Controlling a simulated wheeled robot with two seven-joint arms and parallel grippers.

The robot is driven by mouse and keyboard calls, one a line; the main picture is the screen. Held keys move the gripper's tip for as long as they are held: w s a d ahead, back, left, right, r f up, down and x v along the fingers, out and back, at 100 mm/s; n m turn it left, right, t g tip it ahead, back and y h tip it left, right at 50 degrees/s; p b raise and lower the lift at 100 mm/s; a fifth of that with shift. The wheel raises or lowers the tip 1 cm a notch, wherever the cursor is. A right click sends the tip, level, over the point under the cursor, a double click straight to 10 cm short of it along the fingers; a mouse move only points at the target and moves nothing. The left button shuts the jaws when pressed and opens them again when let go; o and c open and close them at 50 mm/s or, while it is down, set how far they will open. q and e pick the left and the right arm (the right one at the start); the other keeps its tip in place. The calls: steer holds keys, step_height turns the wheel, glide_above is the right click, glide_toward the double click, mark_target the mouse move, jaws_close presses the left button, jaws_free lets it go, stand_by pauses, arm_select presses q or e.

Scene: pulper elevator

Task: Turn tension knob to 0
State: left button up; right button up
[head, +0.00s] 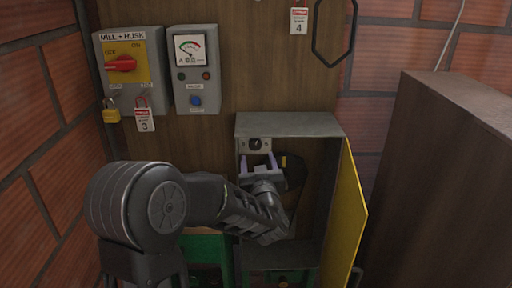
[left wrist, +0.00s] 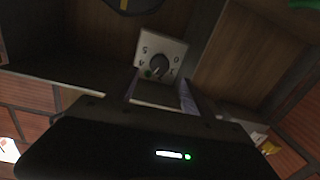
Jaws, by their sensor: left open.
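The tension knob (head: 255,144) is a small dark knob on a pale square plate inside the open grey cabinet (head: 290,124). In the left wrist view the knob (left wrist: 159,66) sits on its plate with small marks around it, too small to read surely. My left gripper (head: 259,162) is in the cabinet opening, just below the knob in the head view. Its two fingers are apart with nothing between them. In the left wrist view the fingers (left wrist: 158,88) point toward the plate, one on each side of its lower part. My right gripper is not in view.
The yellow cabinet door (head: 346,215) stands open on the right. A dark round wheel (head: 291,171) is behind my gripper. A red-handled switch box (head: 129,68) and a meter box (head: 195,70) hang at upper left. A brown cabinet (head: 440,180) stands at right.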

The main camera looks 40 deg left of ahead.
mark_target(255, 146)
arm_select(q)
steer(key=shift+p+x, duration=0.8)
steer(key=shift+x, duration=3.1)
steer(key=shift+f, duration=0.1)
steer(key=shift+c, duration=0.2)
jaws_close()
